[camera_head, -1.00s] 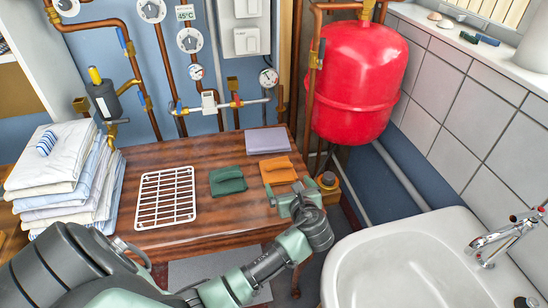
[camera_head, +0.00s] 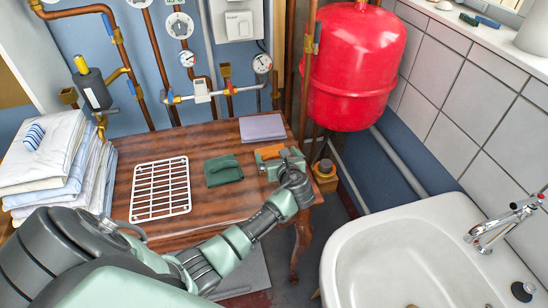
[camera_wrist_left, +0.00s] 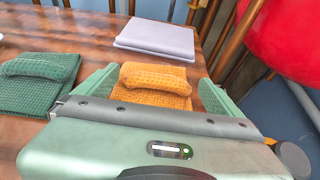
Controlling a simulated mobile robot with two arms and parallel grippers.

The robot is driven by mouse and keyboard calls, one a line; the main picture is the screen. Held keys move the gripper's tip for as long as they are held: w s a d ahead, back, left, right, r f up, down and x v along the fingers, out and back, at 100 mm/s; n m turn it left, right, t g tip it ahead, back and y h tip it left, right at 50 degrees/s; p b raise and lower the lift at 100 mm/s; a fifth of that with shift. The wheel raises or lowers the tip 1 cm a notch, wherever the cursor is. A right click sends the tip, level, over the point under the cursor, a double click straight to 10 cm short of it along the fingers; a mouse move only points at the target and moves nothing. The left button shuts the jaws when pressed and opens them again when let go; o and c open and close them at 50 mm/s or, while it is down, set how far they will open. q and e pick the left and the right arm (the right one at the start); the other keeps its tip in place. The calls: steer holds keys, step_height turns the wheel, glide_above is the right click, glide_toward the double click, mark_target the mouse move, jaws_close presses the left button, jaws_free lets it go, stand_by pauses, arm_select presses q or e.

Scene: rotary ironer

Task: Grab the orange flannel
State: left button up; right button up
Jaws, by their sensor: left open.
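The orange flannel (camera_head: 268,152) lies folded, with a rolled part on top, near the right end of the wooden table. In the head view my left gripper (camera_head: 281,160) covers much of it. In the left wrist view the orange flannel (camera_wrist_left: 155,86) sits between the two green fingers of my open left gripper (camera_wrist_left: 155,92), one finger on each side. I cannot tell whether the fingers touch it. The right gripper does not show.
A green flannel (camera_head: 224,170) lies left of the orange one, and a folded lilac cloth (camera_head: 262,127) lies behind it. A white rack (camera_head: 160,190) and a linen stack (camera_head: 45,165) are further left. A red tank (camera_head: 352,65) and a white sink (camera_head: 420,245) stand to the right.

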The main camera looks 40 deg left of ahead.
arm_select(q)
steer(key=shift+c, duration=0.4)
steer(key=c, duration=1.3)
steer(key=shift+c, duration=0.2)
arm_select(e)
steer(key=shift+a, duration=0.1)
